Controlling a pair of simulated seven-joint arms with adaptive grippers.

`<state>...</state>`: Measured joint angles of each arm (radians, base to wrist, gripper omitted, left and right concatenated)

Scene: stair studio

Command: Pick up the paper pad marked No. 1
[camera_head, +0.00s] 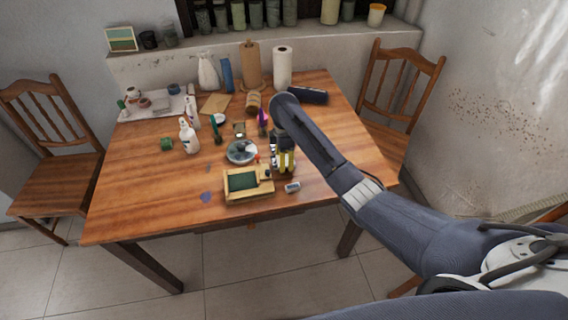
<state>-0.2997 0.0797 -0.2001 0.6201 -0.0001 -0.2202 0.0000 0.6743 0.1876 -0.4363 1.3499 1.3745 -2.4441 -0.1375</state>
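No label reading No. 1 is legible, so I cannot tell which item is the paper pad. A flat tan paper item (214,103) lies near the back of the wooden table (130,185). White sheets (155,105) lie at the table's back left under small items. My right arm reaches in from the right, and my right gripper (284,165) is low over the front middle of the table, right of a round dish (241,152). Its fingers are too small and cluttered to tell open from shut. My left gripper is not in view.
The left front tabletop is mostly clear.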

